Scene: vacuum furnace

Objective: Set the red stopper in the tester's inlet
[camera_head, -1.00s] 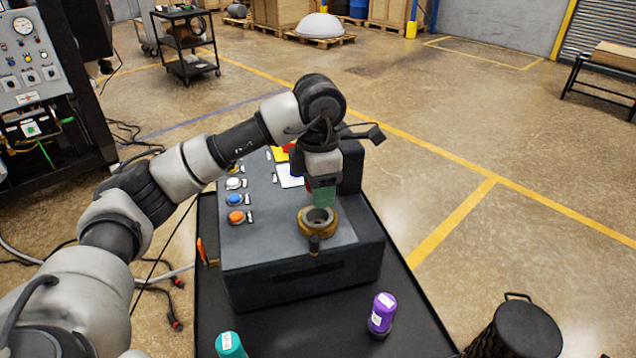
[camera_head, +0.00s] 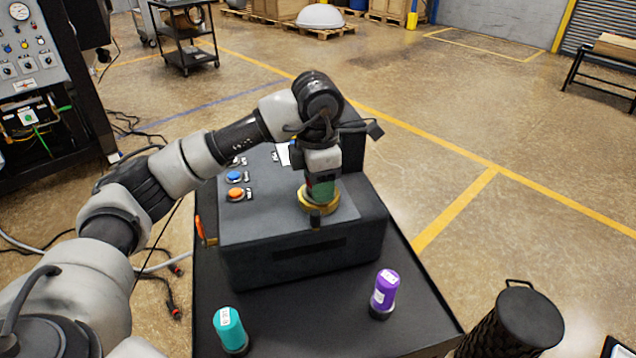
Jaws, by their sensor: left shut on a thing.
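The tester (camera_head: 300,262) is a dark grey box on a black cart. Its inlet is a brass-coloured ring (camera_head: 308,206) on the top face near the front right. My left gripper (camera_head: 322,192) points down right over the ring, shut, with its tips at or just inside the opening. A green piece shows between the fingers, with a little dark red beside it. I take the held thing to be the red stopper (camera_head: 309,184), mostly hidden by the gripper. I cannot tell how deep it sits. My right gripper is not in view.
Blue (camera_head: 234,177) and orange (camera_head: 236,195) buttons lie left of the inlet. A black bin-like container (camera_head: 515,325) stands at lower right.

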